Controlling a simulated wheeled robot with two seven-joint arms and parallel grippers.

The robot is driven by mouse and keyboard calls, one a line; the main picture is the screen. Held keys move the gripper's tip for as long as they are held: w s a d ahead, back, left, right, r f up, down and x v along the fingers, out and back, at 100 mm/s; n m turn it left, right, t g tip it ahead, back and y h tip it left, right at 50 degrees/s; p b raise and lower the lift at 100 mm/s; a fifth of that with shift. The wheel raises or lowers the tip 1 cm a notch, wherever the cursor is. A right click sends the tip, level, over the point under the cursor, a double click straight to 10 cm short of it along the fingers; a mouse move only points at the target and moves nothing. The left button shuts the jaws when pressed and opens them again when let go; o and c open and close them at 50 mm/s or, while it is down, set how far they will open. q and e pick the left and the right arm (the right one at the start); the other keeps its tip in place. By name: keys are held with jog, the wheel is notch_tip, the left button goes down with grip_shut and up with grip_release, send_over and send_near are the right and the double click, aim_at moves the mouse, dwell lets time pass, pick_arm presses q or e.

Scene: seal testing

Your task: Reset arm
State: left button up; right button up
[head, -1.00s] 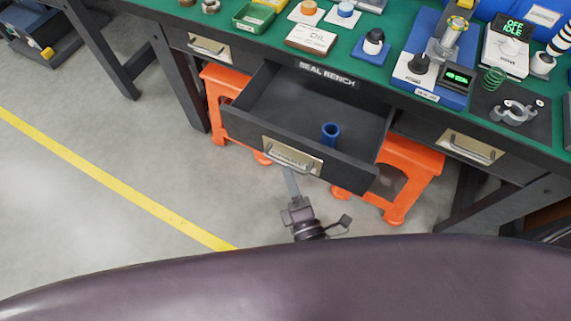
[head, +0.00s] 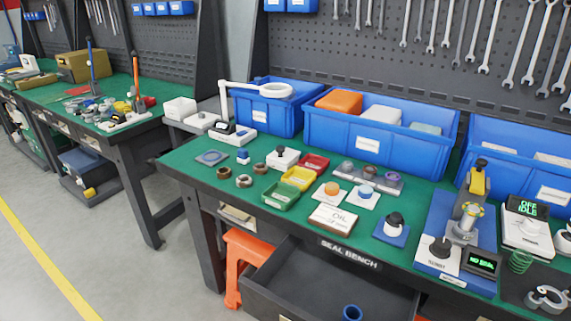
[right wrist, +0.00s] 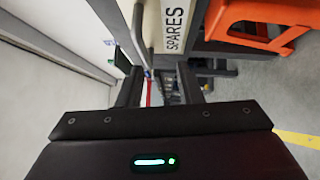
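Neither of my grippers shows in the head view. The open grey drawer (head: 330,285) of the seal bench (head: 178,160) is cut off by the bottom edge, with a blue cup-like ring (head: 352,312) inside it. In the right wrist view my right gripper (right wrist: 163,75) shows two dark fingers standing apart with a gap between them. A pale front plate marked SPARES (right wrist: 174,25) with a metal handle (right wrist: 139,30) is just beyond the fingers. I see nothing held between them. My left gripper is out of sight.
Blue bins (head: 375,140) line the bench's back. Small trays (head: 281,196), an oil block (head: 333,218) and a blue test stand (head: 455,240) crowd the green top. An orange stool (head: 236,262) stands beneath; it also shows in the right wrist view (right wrist: 250,15). Open floor lies left.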

jog(key=s+d+f+m+g+h+p, duration=0.1)
jog(key=d+f+m+g+p, duration=0.3)
jog(key=f, duration=0.6)
jog(key=s+d+f+m+g+h+p, duration=0.1)
jog(key=d+f+m+g+h, duration=0.1)
jog(key=d+f+m+g, duration=0.5)
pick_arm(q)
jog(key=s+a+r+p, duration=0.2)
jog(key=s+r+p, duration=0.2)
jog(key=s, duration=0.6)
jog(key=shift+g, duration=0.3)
pick_arm(e)
jog(key=s+d+f+m+g, duration=0.3)
jog(key=s+f, duration=0.3)
jog(key=s, duration=0.4)
jog(key=s+d+f+m+g+h, duration=0.1)
jog(key=s+d+f+m+g, duration=0.2)
jog(key=s, duration=0.8)
notch_tip(320, 180, down, 4)
jog(key=shift+f+m+g, duration=0.25)
jog(key=shift+m+g, duration=0.05)
jog(key=shift+m, duration=0.7)
